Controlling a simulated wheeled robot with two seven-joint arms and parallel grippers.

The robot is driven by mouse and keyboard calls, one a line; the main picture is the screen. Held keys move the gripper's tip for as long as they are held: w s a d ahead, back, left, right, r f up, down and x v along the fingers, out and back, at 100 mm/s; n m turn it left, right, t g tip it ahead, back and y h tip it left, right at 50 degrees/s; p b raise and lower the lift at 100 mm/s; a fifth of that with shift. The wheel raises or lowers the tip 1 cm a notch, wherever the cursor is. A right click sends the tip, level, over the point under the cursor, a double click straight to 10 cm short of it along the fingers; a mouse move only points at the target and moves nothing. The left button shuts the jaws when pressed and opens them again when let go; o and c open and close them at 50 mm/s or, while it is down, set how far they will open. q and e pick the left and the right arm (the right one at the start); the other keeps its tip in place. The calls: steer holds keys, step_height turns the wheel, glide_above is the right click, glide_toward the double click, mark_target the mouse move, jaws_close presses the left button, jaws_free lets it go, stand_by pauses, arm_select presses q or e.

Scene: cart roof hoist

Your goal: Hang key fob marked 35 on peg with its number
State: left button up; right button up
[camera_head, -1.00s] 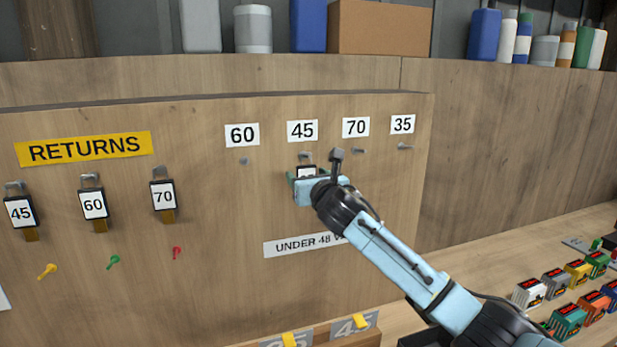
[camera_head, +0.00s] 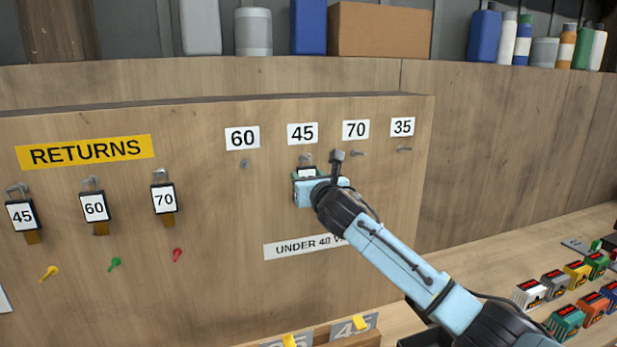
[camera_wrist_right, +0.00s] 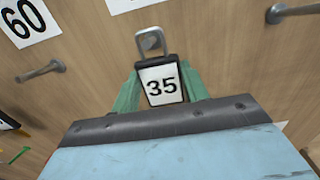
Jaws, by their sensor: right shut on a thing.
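The key fob marked 35 (camera_wrist_right: 161,87) is upright, with a white face in a dark frame and a metal loop. In the right wrist view my right gripper (camera_wrist_right: 163,92) is shut on it, a green finger at each side. The loop is at the peg (camera_wrist_right: 151,42) under the 45 label (camera_head: 302,133), and the peg end shows inside the loop. In the head view the gripper (camera_head: 308,178) hides most of the fob. The peg (camera_head: 404,149) under the 35 label (camera_head: 402,127) is bare, up and to the right. My left gripper is out of view.
Bare pegs stand under the 60 label (camera_head: 242,138) and the 70 label (camera_head: 355,128). Fobs 45 (camera_head: 21,215), 60 (camera_head: 95,207) and 70 (camera_head: 164,199) hang at left below the RETURNS sign (camera_head: 86,150).

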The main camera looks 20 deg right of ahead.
mark_target(307, 170)
steer(key=shift+r, duration=0.15)
stand_by(0.4)
steer(key=shift+s+r+p, duration=0.15)
steer(key=shift+s+p, duration=0.25)
steer(key=shift+s, duration=0.15)
steer(key=shift+s+r+p, duration=0.15)
steer(key=shift+s+p, duration=0.2)
steer(key=shift+s, duration=0.2)
steer(key=shift+s+d+r, duration=0.1)
steer(key=shift+s+r, duration=0.05)
steer(key=shift+s, duration=0.5)
steer(key=shift+s+r, duration=0.15)
steer(key=shift+s, duration=0.45)
steer(key=shift+s+d, duration=0.1)
steer(key=shift+s, duration=2.4)
